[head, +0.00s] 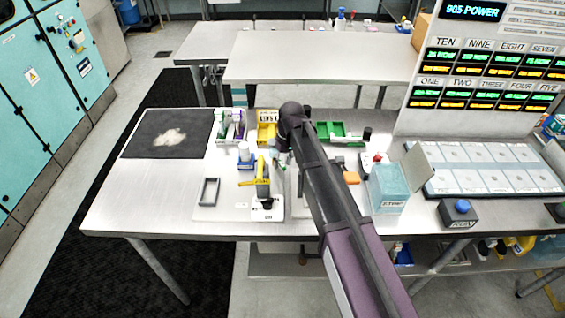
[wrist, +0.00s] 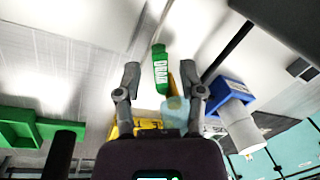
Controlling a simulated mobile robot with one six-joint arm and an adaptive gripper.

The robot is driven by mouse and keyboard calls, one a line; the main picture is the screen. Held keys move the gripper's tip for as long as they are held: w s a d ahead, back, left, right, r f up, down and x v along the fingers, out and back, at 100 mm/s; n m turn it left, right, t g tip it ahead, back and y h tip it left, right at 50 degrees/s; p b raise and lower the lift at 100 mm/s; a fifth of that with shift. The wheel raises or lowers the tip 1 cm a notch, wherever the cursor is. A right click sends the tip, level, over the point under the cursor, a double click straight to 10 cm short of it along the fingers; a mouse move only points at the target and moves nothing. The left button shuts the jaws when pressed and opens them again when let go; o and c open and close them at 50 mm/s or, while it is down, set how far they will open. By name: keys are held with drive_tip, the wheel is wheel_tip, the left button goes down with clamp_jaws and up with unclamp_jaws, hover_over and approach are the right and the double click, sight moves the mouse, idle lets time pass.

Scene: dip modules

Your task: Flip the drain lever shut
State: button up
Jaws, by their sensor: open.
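The drain lever (wrist: 160,70) is a green handle with white lettering that reads DRAIN. In the wrist view it shows at upper middle, in the gap between my two fingertips. My gripper (wrist: 160,78) is open, with one finger on each side of the lever in the picture. I cannot tell how far beyond the fingertips the lever is, and I see no contact.
A yellow-handled device (head: 262,188) stands left of my arm on the steel table (head: 130,195). A black mat (head: 140,146) lies at far left.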

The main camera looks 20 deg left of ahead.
drive_tip(key=shift+c, duration=0.2)
clamp_jaws()
drive_tip(key=shift+s+a+m, duration=0.1)
drive_tip(key=shift+s+m, duration=0.2)
drive_tip(key=shift+m, duration=0.6)
drive_tip(key=shift+o, duration=0.2)
unclamp_jaws()
drive_tip(key=shift+w+n, duration=0.15)
drive_tip(key=shift+n, duration=0.15)
